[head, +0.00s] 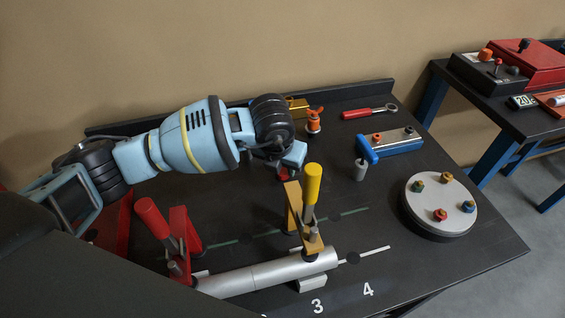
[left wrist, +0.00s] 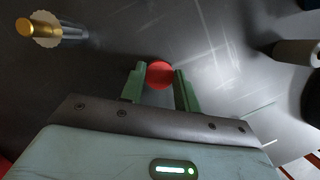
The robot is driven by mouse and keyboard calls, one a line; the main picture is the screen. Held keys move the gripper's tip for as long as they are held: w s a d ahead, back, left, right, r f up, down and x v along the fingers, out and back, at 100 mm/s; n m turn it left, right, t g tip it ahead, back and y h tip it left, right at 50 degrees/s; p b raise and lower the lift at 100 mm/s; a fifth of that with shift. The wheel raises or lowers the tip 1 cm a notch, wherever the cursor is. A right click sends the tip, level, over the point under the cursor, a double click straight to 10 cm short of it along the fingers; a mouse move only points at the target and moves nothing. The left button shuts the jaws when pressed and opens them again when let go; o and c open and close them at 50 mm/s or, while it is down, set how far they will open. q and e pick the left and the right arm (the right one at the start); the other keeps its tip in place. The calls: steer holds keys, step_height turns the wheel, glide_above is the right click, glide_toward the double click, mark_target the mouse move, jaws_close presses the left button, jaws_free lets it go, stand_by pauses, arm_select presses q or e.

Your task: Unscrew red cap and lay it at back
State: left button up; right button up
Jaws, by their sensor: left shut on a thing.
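The red cap (left wrist: 160,74) is a round red disc between the green fingertips of my left gripper (left wrist: 160,86) in the left wrist view. In the head view a little red (head: 283,176) shows just below my left gripper (head: 288,168), near the middle of the table. The gripper is shut on the cap. The arm hides most of the cap and whatever is under it, so I cannot tell whether it is still on a thread. My right gripper is not in view.
A yellow-handled clamp (head: 312,187) and a red-handled clamp (head: 153,218) hold a silver pipe (head: 250,275) in front. A blue vice (head: 393,145), a grey cylinder (head: 360,170), a round plate with coloured nuts (head: 440,201) and a red ratchet (head: 366,112) stand right. Dark table is clear between them.

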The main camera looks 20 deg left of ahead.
mark_target(282, 171)
arm_select(q)
steer(key=shift+f, duration=0.2)
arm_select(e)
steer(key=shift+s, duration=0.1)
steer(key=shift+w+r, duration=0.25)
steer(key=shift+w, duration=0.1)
arm_select(q)
steer(key=o, duration=1.2)
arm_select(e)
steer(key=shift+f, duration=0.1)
arm_select(q)
steer(key=shift+c, duration=0.2)
steer(key=shift+r+p, duration=0.85)
steer(key=shift+r, duration=0.6)
steer(key=shift+r+p, duration=0.95)
steer(key=shift+r, duration=1.1)
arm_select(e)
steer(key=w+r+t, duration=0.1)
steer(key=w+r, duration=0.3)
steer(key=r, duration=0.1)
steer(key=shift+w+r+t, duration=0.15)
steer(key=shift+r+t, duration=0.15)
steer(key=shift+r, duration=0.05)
arm_select(q)
steer(key=shift+f, duration=0.1)
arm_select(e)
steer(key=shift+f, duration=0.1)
